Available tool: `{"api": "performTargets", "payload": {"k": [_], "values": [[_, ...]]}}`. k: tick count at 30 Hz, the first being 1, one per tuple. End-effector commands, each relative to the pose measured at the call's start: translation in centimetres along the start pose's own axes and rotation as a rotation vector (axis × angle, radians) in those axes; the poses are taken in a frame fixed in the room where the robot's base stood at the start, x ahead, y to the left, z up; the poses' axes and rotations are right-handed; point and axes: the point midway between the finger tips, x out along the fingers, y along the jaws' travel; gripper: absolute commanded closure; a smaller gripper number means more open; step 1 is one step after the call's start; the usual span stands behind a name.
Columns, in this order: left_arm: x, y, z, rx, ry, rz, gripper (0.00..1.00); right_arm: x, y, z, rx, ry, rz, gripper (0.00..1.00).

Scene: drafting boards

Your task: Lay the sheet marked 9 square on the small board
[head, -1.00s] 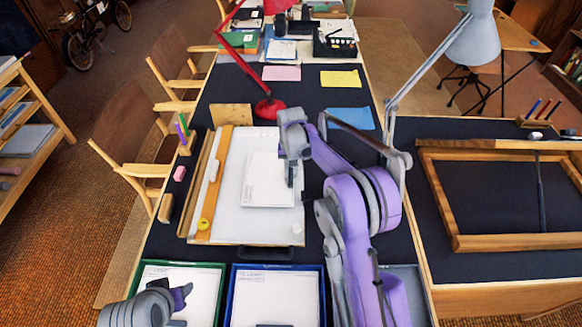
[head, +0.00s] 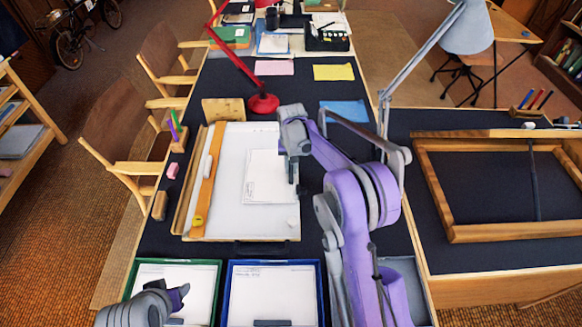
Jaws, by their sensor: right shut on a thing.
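A white sheet (head: 266,185) lies on or just above the right part of the small white board (head: 222,213); the contact cannot be told. It looks nearly square to the board, and its mark is too small to read. My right gripper (head: 294,184) is shut on the sheet's right side, and the gripper and arm hide part of that edge. My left gripper (head: 182,297) is low at the bottom left, over the green tray (head: 219,280). Its jaw opening cannot be made out.
A wooden straightedge (head: 207,180) runs along the board's left side. A blue-rimmed tray (head: 320,290) and the green one hold papers in front. A red lamp (head: 262,103) stands behind the board; a wooden frame (head: 432,190) lies on the right-hand table.

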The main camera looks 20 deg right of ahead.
Motion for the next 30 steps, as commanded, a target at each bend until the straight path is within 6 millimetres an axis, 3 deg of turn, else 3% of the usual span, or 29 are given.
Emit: {"api": "performTargets", "payload": {"k": [20, 21, 24, 26, 30], "values": [[0.4, 0.0, 0.44, 0.0, -0.004, 0.0, 0.5, 0.72, 0.0, 0.01, 0.0, 0.0, 0.0, 1.0], [0.39, 0.0, 0.42, 0.0, -0.004, 0.0, 0.5, 0.69, 0.0, 0.01, 0.0, 0.0, 0.0, 0.75], [0.37, 0.0, 0.4, 0.0, -0.003, 0.0, 0.5, 0.67, 0.0, 0.0, 0.0, 0.0, 0.0, 0.57], [0.37, 0.0, 0.4, 0.0, -0.003, 0.0, 0.5, 0.67, 0.0, 0.0, 0.0, 0.0, 0.0, 0.46], [0.37, 0.0, 0.4, 0.0, -0.003, 0.0, 0.5, 0.67, 0.0, 0.0, 0.0, 0.0, 0.0, 0.45]]}}
